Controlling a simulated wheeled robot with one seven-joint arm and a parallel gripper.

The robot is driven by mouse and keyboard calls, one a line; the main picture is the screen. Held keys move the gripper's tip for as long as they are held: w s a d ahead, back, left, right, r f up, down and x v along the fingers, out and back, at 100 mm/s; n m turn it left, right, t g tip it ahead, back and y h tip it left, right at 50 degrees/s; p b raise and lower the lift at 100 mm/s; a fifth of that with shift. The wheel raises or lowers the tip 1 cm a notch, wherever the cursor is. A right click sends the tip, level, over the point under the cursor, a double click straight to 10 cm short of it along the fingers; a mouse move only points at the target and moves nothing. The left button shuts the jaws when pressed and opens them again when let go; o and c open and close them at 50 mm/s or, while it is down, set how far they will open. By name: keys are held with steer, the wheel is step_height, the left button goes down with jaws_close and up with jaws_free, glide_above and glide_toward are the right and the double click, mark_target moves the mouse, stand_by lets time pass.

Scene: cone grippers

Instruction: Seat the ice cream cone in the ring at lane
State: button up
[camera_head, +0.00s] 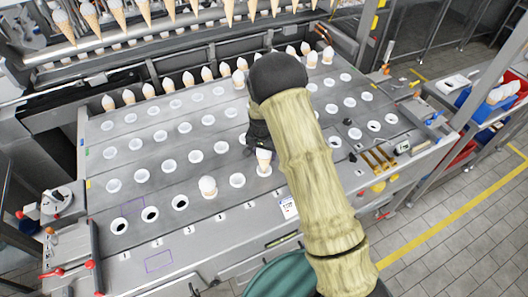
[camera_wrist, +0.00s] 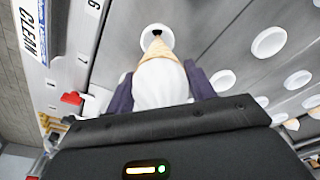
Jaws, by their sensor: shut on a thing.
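My gripper (camera_head: 258,138) is shut on an ice cream cone (camera_head: 264,157), which has a white top and a tan wafer. In the wrist view the cone (camera_wrist: 160,82) sits between the two dark fingers of my gripper (camera_wrist: 161,88), its tip pointing at a white ring (camera_wrist: 157,32) with a dark hole. The tip overlaps the near edge of this ring in that view; I cannot tell whether it is inside or just above it. In the head view my arm and the cone hide part of that spot.
Rings with dark holes (camera_head: 150,214) are further left. A row of cones (camera_head: 188,79) lines the back. Brass-coloured parts (camera_head: 378,159) lie at the right.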

steer(key=shift+s+f+b, duration=0.1)
steer(key=shift+f+b, duration=1.8)
steer(key=shift+f, duration=0.85)
stand_by(0.3)
steer(key=o, duration=0.8)
steer(key=shift+o, duration=0.2)
steer(key=shift+r, duration=0.15)
steer(key=r+b, duration=0.1)
steer(key=r, duration=0.4)
steer(key=s+r+b, duration=0.1)
steer(key=r+b, duration=0.1)
steer(key=r, duration=0.4)
steer(key=s+r+b, duration=0.1)
steer(key=r, duration=0.5)
steer(key=shift+a, duration=0.4)
steer(key=shift+d, duration=0.1)
